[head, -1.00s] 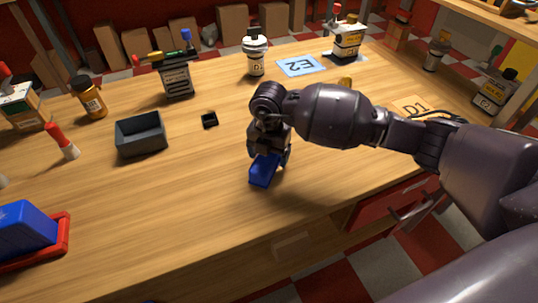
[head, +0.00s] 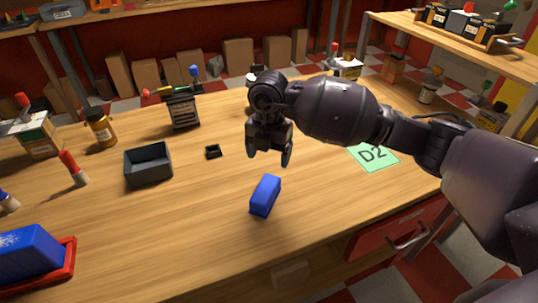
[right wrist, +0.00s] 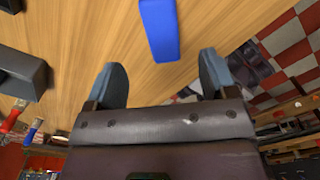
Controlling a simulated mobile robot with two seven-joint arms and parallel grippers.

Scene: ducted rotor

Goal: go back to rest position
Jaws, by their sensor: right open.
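My right gripper (head: 268,154) is open and empty above the wooden table (head: 190,225). A blue block (head: 265,196) lies on the table just in front of and below it, apart from the fingers. In the right wrist view the two open fingers (right wrist: 164,84) show with a clear gap, and the blue block (right wrist: 160,30) lies on the table beyond their tips. My left gripper is in neither view.
A dark grey open box (head: 148,166) and a small black part (head: 213,151) stand left of the gripper. A red tray (head: 62,272) with a blue case is at the lower left. A green D2 card (head: 373,155) lies at right.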

